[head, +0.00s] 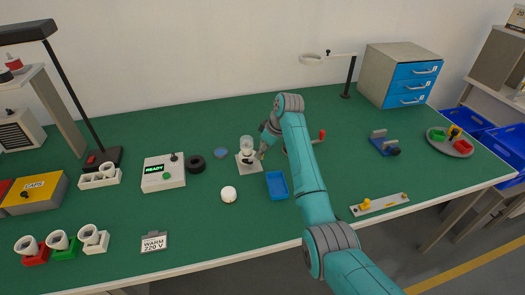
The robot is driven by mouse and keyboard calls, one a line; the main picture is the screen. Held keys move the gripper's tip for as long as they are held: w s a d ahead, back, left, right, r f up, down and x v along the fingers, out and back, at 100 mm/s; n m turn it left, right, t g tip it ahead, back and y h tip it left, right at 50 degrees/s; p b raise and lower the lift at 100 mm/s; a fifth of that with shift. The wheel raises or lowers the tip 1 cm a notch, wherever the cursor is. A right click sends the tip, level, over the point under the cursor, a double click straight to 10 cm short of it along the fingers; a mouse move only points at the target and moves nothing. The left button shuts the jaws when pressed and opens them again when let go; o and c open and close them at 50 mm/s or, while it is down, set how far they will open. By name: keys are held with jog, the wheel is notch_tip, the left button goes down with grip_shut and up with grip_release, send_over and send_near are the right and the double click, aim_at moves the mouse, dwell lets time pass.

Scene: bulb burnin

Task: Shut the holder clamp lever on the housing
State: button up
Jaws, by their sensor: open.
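A white, bulb-like housing (246,145) stands upright on a small light-grey holder base (247,168) near the middle of the green table. My gripper (262,148) is open, just right of the housing and close to it; I cannot tell whether they touch. A clamp lever on this holder is too small or hidden behind my gripper to make out. A red-knobbed lever (322,134) sticks out on the right side of my arm; my arm hides most of what it is fixed to.
A blue tray (277,186) and a white round piece (228,194) lie in front of the holder. A black ring (195,163) and a white box reading READY (163,173) stand to the left. The table right of my arm has free room.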

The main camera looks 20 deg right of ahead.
jog(key=shift+f, duration=0.25)
grip_shut()
